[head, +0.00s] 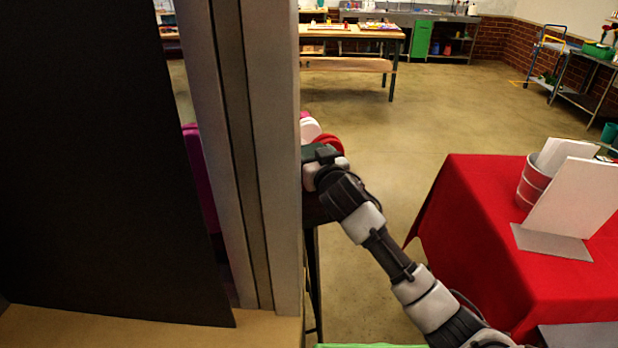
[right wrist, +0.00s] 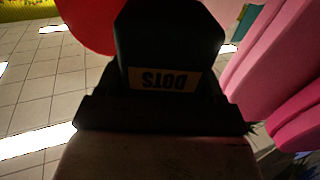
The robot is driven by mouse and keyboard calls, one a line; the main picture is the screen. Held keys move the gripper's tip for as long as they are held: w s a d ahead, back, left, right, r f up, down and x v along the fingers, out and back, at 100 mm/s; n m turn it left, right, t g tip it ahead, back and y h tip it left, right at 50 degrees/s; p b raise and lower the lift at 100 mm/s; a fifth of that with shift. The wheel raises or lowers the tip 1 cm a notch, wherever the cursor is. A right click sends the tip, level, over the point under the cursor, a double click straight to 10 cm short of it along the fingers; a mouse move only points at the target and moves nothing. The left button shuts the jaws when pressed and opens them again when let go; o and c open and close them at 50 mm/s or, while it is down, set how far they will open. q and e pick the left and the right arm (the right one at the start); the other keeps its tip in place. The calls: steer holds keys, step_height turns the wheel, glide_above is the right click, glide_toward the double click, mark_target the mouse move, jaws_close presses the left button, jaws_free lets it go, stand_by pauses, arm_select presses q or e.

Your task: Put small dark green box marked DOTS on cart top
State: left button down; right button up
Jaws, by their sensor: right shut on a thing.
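The small dark green box (right wrist: 168,40), looking almost black, fills the upper middle of the right wrist view. Its tan DOTS label (right wrist: 163,80) reads upside down. My right gripper (head: 318,160) is shut on it, out in front beside the grey post in the head view. My left gripper is out of view. I cannot tell for sure which thing is the cart; a blue-handled trolley (head: 545,55) stands at the far right back.
A dark panel and a grey post (head: 275,150) block the left of the head view. Red and pink rounded things (head: 328,143) are right behind my right gripper. A red-clothed table (head: 470,215) with a bucket (head: 533,182) and white boards stands right. Open floor lies between.

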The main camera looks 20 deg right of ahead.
step_height(320, 180, down, 3)
steer(key=shift+r, duration=0.15)
steer(key=shift+f, duration=0.25)
step_height(320, 180, down, 4)
steer(key=shift+r, duration=0.1)
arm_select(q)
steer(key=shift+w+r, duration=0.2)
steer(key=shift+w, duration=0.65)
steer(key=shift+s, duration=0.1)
arm_select(e)
steer(key=o, duration=1)
steer(key=shift+c, duration=0.2)
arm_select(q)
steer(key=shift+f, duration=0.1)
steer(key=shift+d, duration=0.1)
